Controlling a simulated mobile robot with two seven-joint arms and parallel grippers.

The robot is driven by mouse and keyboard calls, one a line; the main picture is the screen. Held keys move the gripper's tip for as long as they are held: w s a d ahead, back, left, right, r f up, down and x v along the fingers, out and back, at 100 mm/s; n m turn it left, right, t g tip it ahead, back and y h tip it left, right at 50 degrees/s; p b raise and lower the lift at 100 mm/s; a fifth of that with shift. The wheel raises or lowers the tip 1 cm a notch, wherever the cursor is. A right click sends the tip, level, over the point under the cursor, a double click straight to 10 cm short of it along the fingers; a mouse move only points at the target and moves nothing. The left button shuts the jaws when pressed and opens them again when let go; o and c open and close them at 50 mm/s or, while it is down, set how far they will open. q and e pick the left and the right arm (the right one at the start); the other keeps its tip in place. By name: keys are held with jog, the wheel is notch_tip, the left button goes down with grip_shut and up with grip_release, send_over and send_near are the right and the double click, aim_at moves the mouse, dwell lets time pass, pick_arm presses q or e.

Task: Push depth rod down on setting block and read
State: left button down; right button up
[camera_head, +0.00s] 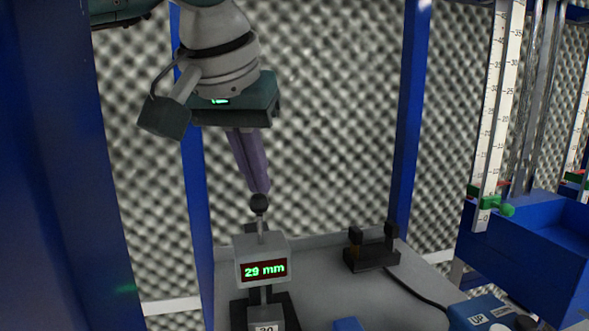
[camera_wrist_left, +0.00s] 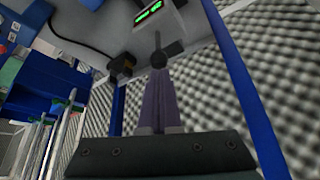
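The depth gauge (camera_head: 262,248) stands on a dark base, and its red display reads 29 mm. Its rod (camera_head: 261,225) is upright and topped by a round black knob (camera_head: 259,203). The setting block (camera_head: 266,326) is beneath the gauge, labelled with what looks like 30, and cut off by the lower edge. My left gripper (camera_head: 259,189) points down with its purple fingers together, tips at the top of the knob. I cannot tell whether they touch it. The left wrist view shows the fingers (camera_wrist_left: 159,75) meeting the knob (camera_wrist_left: 158,60). My right gripper is not in view.
A black cradle-like stand (camera_head: 371,258) sits on the grey tray (camera_head: 325,265) to the right. A blue control box (camera_head: 482,313) marked UP is at lower right. Blue posts (camera_head: 411,110) and a blue bin (camera_head: 528,260) with a scale flank the area.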

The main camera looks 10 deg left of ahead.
pick_arm(q)
jog(key=shift+r+p, duration=1.4)
jog(key=shift+r, duration=1.15)
